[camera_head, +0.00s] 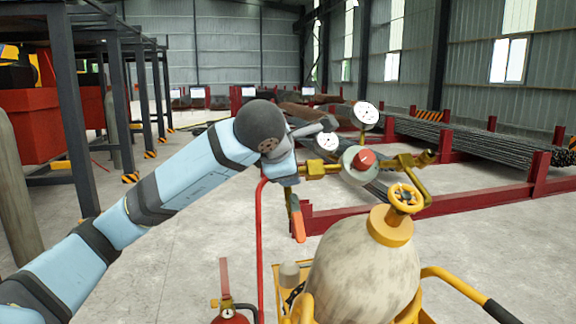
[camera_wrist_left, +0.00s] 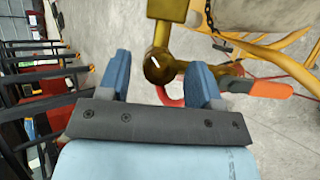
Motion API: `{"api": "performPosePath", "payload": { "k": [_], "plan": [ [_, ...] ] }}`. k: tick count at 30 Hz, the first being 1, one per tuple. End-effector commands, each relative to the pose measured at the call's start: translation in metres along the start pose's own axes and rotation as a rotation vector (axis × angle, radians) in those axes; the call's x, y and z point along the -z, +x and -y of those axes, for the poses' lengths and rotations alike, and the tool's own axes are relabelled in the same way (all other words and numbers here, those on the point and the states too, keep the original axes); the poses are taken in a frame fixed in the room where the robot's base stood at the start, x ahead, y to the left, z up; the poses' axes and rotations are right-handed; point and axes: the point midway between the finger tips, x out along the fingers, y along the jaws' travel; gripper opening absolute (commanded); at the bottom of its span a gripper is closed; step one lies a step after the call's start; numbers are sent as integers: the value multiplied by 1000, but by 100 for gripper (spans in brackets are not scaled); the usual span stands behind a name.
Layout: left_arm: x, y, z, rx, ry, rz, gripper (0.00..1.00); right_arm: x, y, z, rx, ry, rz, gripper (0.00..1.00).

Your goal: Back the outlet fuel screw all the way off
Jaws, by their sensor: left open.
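The brass regulator (camera_head: 330,169) has two white gauges (camera_head: 366,112) and a red knob (camera_head: 364,159), and stands beside the top of a pale cylinder (camera_head: 362,268). My left gripper (camera_head: 287,168) is at its left end, by the outlet fittings. In the left wrist view, a round brass fitting (camera_wrist_left: 158,67) shows between the fingertips of my open left gripper (camera_wrist_left: 161,64), with a gap on both sides. I cannot tell whether this is the outlet fuel screw. An orange lever (camera_head: 297,220) hangs below; it also shows in the wrist view (camera_wrist_left: 263,87). My right gripper is out of view.
A yellow handwheel (camera_head: 404,198) tops the cylinder. A red hose (camera_head: 259,240) drops from the outlet side. A yellow cart frame (camera_head: 452,281) surrounds the cylinder. Red racks with rebar (camera_head: 455,139) stand behind. Open concrete floor lies to the left.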

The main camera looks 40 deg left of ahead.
Motion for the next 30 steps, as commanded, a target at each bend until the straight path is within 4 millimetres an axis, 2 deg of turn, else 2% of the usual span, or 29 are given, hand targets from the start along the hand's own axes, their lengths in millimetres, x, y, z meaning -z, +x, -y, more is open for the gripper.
{"api": "performPosePath", "payload": {
  "k": [5, 15, 21, 30],
  "plan": [
    [-1, -30, -1, -5, 1, 5, 59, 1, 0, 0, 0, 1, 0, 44],
    [0, -111, -3, -6, 2, 3, 59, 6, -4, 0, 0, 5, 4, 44],
    [0, -129, -2, -3, 2, 2, 59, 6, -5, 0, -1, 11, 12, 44],
    [0, -134, 0, 0, 0, 1, 59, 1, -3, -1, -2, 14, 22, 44]
  ]
}}
